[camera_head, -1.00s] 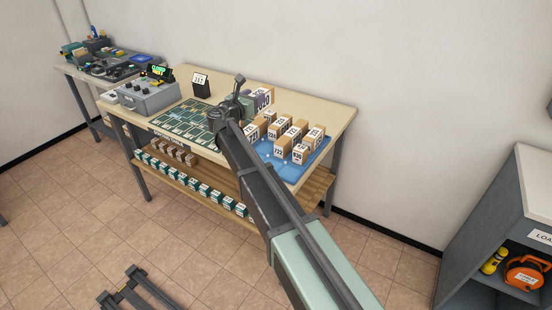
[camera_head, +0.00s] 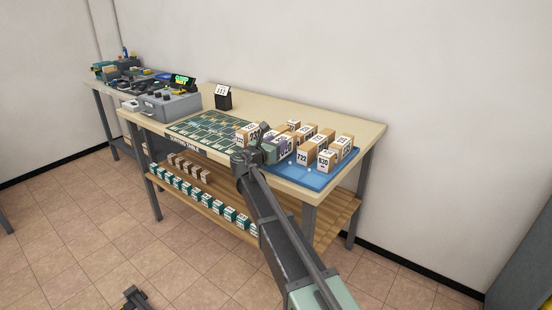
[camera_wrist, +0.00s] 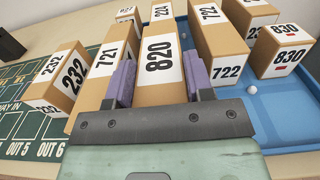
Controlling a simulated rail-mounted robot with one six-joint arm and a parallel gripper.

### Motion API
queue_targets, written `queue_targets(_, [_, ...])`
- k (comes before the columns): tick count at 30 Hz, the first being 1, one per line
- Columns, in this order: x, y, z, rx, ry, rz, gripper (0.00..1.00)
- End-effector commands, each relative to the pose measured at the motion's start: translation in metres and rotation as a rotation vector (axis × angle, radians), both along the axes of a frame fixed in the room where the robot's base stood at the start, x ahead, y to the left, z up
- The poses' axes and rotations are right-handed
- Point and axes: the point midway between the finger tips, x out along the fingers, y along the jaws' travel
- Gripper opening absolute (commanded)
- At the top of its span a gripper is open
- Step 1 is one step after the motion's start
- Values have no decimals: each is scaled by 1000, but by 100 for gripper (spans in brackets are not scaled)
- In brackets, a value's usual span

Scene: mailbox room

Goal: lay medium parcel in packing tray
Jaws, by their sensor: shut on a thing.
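My gripper (camera_head: 268,152) is shut on a brown parcel with a white label marked 820 (camera_wrist: 160,60). Its purple-padded fingers press on both sides of that parcel in the wrist view. The blue packing tray (camera_head: 312,180) lies at the right end of the table, with several similar parcels standing in it. The held parcel is at the left side of the tray, between a parcel marked 721 (camera_wrist: 98,68) and one marked 722 (camera_wrist: 215,42). I cannot tell whether its base touches the tray.
A parcel marked 232 (camera_wrist: 62,82) stands at the right end of the green sorting mat (camera_head: 200,124). A parcel marked 830 (camera_wrist: 280,52) is at the tray's right. Bare blue tray floor shows in front of 722 and 830. A grey control box (camera_head: 170,105) stands farther left.

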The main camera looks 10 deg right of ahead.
Motion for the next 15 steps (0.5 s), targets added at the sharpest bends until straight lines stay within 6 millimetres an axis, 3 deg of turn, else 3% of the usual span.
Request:
queue_targets(1, [0, 0, -21, 0, 0, 0, 17])
queue_targets(2, [0, 0, -23, 0, 0, 0, 17])
queue_targets(13, [0, 0, -23, 0, 0, 0, 17])
queue_targets(14, [0, 0, -22, 0, 0, 0, 51])
queue_targets(15, [0, 0, -21, 0, 0, 0, 57])
